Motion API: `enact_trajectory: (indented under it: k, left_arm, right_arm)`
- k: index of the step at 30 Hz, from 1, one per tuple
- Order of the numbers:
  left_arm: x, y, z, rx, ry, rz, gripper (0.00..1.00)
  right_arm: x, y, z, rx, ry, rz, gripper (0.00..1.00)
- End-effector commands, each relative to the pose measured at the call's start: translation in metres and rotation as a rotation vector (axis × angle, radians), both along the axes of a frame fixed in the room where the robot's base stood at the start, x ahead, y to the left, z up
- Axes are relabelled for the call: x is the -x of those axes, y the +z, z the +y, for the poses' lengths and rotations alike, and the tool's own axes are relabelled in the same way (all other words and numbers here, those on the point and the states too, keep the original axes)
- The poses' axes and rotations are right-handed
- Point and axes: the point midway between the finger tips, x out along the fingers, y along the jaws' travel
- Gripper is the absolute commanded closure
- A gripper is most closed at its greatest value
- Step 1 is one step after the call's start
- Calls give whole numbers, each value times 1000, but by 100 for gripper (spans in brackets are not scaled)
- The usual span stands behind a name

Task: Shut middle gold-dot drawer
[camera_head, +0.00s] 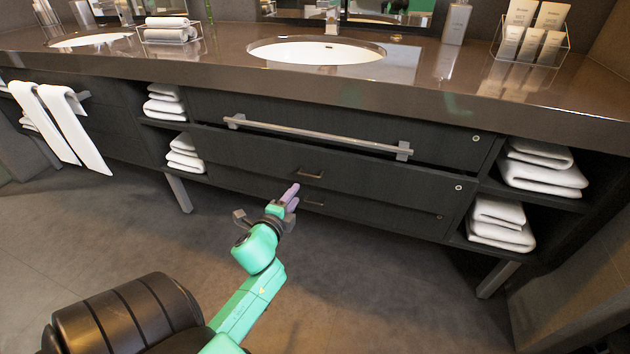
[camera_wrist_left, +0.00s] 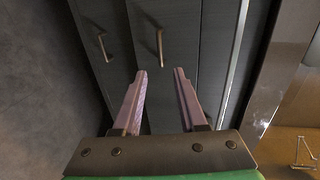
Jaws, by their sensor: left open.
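The middle drawer (camera_head: 360,184) is a dark wood front with a small gold handle (camera_head: 308,174) and a round dot near its right end. It sits slightly forward of the top drawer (camera_head: 330,122), with a dark gap along its upper edge. The bottom drawer (camera_head: 370,216) has a similar handle. My left gripper (camera_head: 293,195) is open and empty, in front of the drawers near the two handles. In the left wrist view its fingers (camera_wrist_left: 161,74) point at the middle drawer's handle (camera_wrist_left: 159,48); contact cannot be told. My right gripper is out of view.
A metal towel bar (camera_head: 315,135) sticks out across the top drawer. Open shelves with folded white towels (camera_head: 540,165) flank the drawers. The brown countertop (camera_head: 420,85) overhangs above. The floor (camera_head: 370,290) in front is clear.

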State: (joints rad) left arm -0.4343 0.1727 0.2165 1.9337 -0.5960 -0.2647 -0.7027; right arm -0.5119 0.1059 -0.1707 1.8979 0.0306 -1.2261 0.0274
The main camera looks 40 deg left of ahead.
Motion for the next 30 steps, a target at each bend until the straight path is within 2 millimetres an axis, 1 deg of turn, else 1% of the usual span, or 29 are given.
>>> enact_trajectory:
  k: [1,6,9,12,16,23,26,27,30]
  left_arm:
    - [-14,-4,4,-2,-2,-5,59]
    - [-57,-14,19,-3,-1,-4,59]
    - [-80,-20,27,-2,-1,-4,59]
    - [-97,-24,33,1,-2,-2,59]
    - [-107,-25,37,-1,-2,-1,59]
    - [-108,-24,37,0,-3,-1,59]
    - [-108,-24,37,0,-3,-1,93]
    - [-108,-24,37,0,-3,-1,100]
    - [-108,-24,37,1,-3,0,100]
  right_arm:
    - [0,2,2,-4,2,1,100]
    - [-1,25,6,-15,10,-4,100]
    - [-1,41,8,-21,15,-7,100]
    - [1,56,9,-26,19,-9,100]
    - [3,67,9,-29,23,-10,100]
    - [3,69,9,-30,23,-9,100]
    - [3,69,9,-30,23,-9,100]
    - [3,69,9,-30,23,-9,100]
    - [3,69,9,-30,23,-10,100]
